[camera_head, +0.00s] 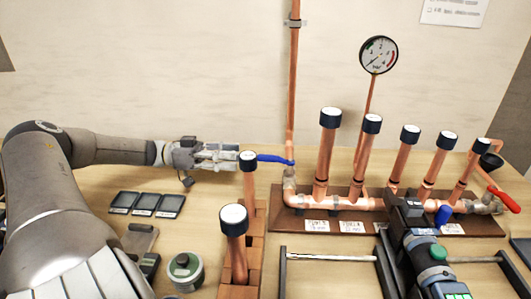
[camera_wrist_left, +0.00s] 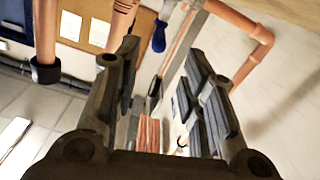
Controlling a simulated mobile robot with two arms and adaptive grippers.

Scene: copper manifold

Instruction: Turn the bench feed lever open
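A blue lever (camera_head: 274,159) sticks out to the left from the valve at the foot of the tall copper riser (camera_head: 292,90). A red lever (camera_head: 503,199) hangs at the manifold's right end. Which one is the bench feed lever is not readable. My left gripper (camera_head: 232,155) is left of the blue lever, its tips partly behind a black-capped pipe. In the left wrist view the gripper (camera_wrist_left: 163,62) is open and empty, with the blue handle (camera_wrist_left: 158,38) ahead between the finger lines, apart from both fingers. My right gripper is out of view.
Capped pipes stand on the wooden manifold base (camera_head: 385,226), and nearer capped pipes on a wooden block (camera_head: 259,230). A gauge (camera_head: 379,55) stands behind. A dark tool with a green button (camera_head: 437,252) lies front right. Small black trays (camera_head: 147,204) and a round tin (camera_head: 185,271) sit left.

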